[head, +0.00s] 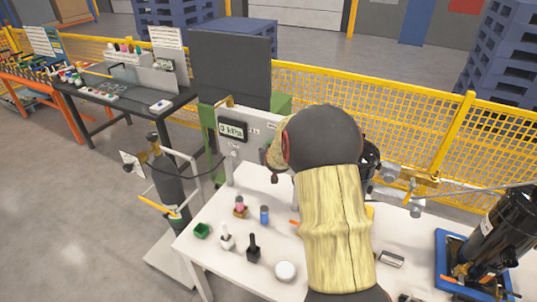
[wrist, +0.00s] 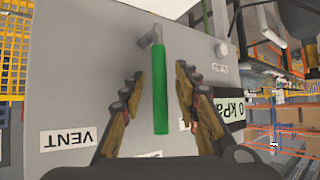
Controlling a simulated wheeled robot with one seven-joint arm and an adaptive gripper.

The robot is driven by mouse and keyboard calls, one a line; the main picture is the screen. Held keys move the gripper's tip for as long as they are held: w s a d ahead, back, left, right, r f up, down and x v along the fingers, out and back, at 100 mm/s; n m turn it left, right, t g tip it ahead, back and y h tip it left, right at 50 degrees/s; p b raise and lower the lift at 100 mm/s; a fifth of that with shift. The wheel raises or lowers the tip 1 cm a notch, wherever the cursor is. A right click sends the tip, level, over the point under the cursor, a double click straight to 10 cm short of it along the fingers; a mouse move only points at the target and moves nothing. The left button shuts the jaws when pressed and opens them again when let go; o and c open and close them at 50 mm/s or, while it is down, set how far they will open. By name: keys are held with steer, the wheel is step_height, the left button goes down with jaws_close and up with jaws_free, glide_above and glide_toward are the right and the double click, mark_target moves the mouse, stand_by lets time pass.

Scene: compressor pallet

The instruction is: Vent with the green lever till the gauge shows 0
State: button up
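The green lever (wrist: 160,88) is in the wrist view, on a grey panel (wrist: 90,60), its bar running down the picture from a grey pivot. A VENT label (wrist: 68,138), upside down, is left of it. My gripper (wrist: 157,76) is open, with one finger on each side of the lever and a gap on both sides. The gauge display (head: 233,130) reads 0 kPa in the head view; it is partly covered by a finger in the wrist view (wrist: 234,108). In the head view my arm hides the lever.
The white table (head: 215,245) holds a green box (head: 202,230), a blue can (head: 264,214), a white round container (head: 285,271) and other small items. A gas cylinder (head: 168,175) stands left of it. A yellow mesh fence (head: 400,105) runs behind. A black tank (head: 505,230) is at right.

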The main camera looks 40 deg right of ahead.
steer(key=v, duration=1.2)
steer(key=shift+f, duration=0.15)
stand_by(0.4)
steer(key=s+a+f+g+y, duration=0.35)
steer(key=s+a+f, duration=0.25)
steer(key=s+a, duration=0.45)
steer(key=s+a+r+n+y+b, duration=0.1)
steer(key=s+a+r, duration=0.3)
steer(key=a, duration=0.4)
steer(key=s+a+r+n+b, duration=0.1)
steer(key=s+a+r+n, duration=0.2)
steer(key=s+a, duration=0.3)
steer(key=s+a+r+n+y+b, duration=0.1)
steer(key=s+a+r, duration=0.4)
steer(key=a, duration=0.5)
steer(key=shift+s+r+n+y, duration=0.2)
steer(key=shift+n+y, duration=0.15)
steer(key=shift+n, duration=0.55)
